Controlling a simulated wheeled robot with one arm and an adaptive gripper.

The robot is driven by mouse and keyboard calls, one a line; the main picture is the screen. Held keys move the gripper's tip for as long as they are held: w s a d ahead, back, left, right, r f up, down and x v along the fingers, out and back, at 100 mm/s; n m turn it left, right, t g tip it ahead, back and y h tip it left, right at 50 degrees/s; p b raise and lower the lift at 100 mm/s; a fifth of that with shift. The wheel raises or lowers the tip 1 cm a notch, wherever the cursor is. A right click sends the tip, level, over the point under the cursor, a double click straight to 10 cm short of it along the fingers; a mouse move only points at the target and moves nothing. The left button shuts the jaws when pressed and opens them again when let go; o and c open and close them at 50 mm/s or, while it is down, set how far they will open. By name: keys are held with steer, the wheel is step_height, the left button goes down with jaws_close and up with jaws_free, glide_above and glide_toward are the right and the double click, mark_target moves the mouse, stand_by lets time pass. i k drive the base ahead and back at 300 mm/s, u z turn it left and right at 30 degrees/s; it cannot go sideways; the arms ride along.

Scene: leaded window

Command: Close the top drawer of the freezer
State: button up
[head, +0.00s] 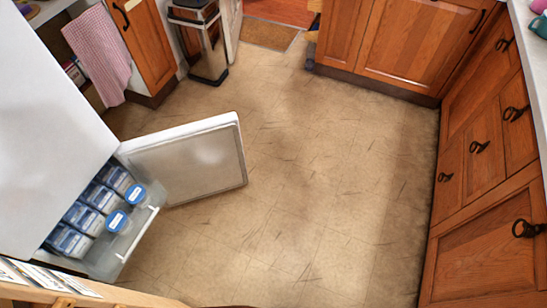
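The white freezer (45,120) stands at the left of the head view. Its door (190,162) is swung open toward the middle of the floor. The top drawer (133,232) is a clear drawer with a pale front edge, pulled out past the freezer body. Inside it are several packs with blue and white labels (85,215) and round tubs with blue lids (117,221). My gripper is not in view.
Wooden cabinets line the right side (490,240) and the back (390,40). A metal bin (207,50) and a pink checked towel (98,45) are at the back left. The tiled floor (320,190) in the middle is clear.

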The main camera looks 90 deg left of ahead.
mark_target(81, 266)
steer(key=u, duration=2.8)
steer(key=k, duration=0.4)
steer(key=u, duration=1.9)
steer(key=i, duration=0.3)
steer(key=u, duration=0.1)
